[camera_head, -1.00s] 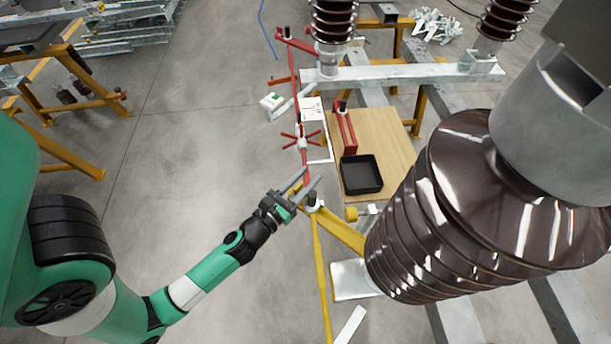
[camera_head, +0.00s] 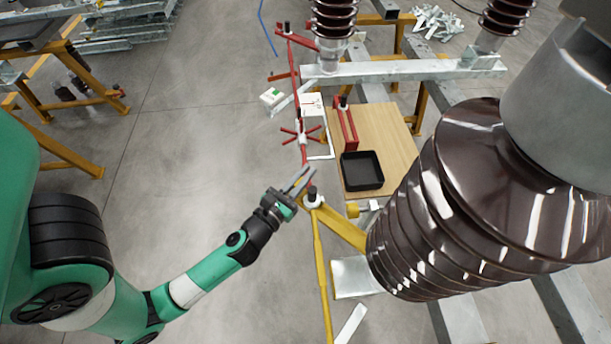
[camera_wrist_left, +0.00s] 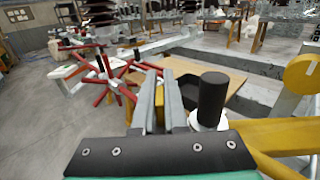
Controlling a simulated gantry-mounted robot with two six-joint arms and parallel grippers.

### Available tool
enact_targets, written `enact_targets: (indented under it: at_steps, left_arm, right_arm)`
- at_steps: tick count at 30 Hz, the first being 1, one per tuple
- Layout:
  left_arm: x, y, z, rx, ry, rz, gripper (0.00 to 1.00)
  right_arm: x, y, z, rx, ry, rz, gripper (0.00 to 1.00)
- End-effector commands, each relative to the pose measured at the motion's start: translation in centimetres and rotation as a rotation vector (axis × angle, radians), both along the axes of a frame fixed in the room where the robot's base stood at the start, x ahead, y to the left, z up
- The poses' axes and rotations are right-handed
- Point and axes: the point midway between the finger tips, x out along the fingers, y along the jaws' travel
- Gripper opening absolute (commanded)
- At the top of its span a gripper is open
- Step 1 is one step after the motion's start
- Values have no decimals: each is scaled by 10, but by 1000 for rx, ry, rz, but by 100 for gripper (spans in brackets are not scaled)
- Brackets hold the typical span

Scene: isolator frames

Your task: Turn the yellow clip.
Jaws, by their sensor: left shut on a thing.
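My left gripper (camera_head: 301,180) is at the near end of the red and yellow linkage, beside a black knob on a white collar (camera_head: 312,195). In the left wrist view its two grey fingers (camera_wrist_left: 167,98) are nearly together, with the black knob (camera_wrist_left: 212,98) just to their right. A yellow piece (camera_wrist_left: 130,108) shows at the left edge of the fingers; I take it as the yellow clip. The fingers hide most of it and the grip contact. My right gripper is not in view.
A yellow arm (camera_head: 343,232) and pole (camera_head: 320,265) stand near my gripper. Red spokes (camera_head: 300,136) lie beyond it. A black tray (camera_head: 362,171) rests on a wooden board (camera_head: 385,140). A large brown insulator (camera_head: 440,220) blocks the right.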

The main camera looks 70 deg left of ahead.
Motion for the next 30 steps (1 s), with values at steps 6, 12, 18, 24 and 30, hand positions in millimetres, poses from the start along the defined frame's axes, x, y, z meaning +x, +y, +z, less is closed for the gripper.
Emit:
enact_targets:
  at_steps: [6,12,18,24,30]
  left_arm:
    - [0,1,-4,0,-7,126,0]
    - [-4,4,0,-1,-5,299,0]
    - [-8,8,0,-1,-5,468,0]
    - [-13,11,0,-1,-5,604,0]
    - [-16,12,0,-1,-3,688,0]
  right_arm:
    - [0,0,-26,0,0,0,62]
    - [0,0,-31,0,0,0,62]
    - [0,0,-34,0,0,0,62]
    - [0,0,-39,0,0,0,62]
    - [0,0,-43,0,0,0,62]
